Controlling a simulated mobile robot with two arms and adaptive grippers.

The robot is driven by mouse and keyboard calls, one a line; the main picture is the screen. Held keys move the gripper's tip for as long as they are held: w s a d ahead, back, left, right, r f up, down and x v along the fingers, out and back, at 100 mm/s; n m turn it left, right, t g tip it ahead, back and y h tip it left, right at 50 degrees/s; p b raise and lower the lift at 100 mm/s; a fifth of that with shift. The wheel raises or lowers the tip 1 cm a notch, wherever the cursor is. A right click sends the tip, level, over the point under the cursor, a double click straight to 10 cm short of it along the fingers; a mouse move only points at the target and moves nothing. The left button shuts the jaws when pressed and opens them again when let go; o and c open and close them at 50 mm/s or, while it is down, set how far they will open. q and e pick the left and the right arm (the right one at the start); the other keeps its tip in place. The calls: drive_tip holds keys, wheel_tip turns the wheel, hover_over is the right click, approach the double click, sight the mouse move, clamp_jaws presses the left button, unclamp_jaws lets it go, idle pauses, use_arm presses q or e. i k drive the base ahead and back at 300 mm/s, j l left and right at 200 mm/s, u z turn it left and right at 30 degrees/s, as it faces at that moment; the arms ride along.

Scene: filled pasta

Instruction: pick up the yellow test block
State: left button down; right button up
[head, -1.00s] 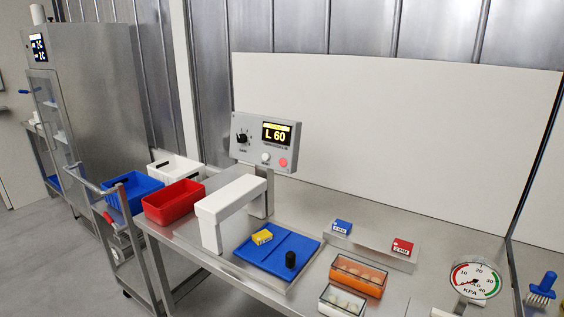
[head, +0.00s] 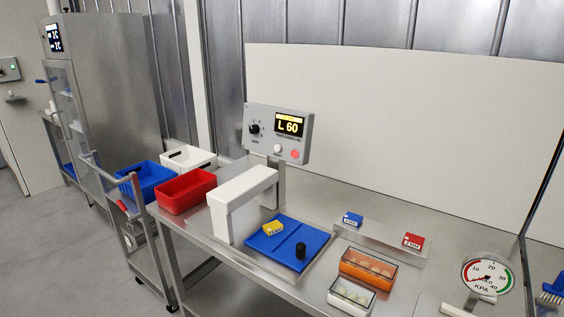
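The yellow test block (head: 273,228) lies on the left part of a blue mat (head: 262,243) on the steel table. A small black cylinder (head: 300,251) stands on the same mat, to the right of the block. Neither of my grippers shows in the head view, so nothing is seen touching the block.
A white arch (head: 242,190) stands left of the mat, with a control box (head: 278,133) reading L 60 behind. Blue (head: 353,219) and red (head: 413,240) blocks sit on a rear ledge. Orange (head: 368,268) and clear (head: 351,297) containers and a pressure gauge (head: 487,276) are to the right.

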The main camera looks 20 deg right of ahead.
sight(274, 227)
drive_tip(key=i+j, duration=0.15)
drive_tip(key=i, duration=0.35)
drive_tip(key=i+j, duration=0.2)
drive_tip(key=i, duration=0.3)
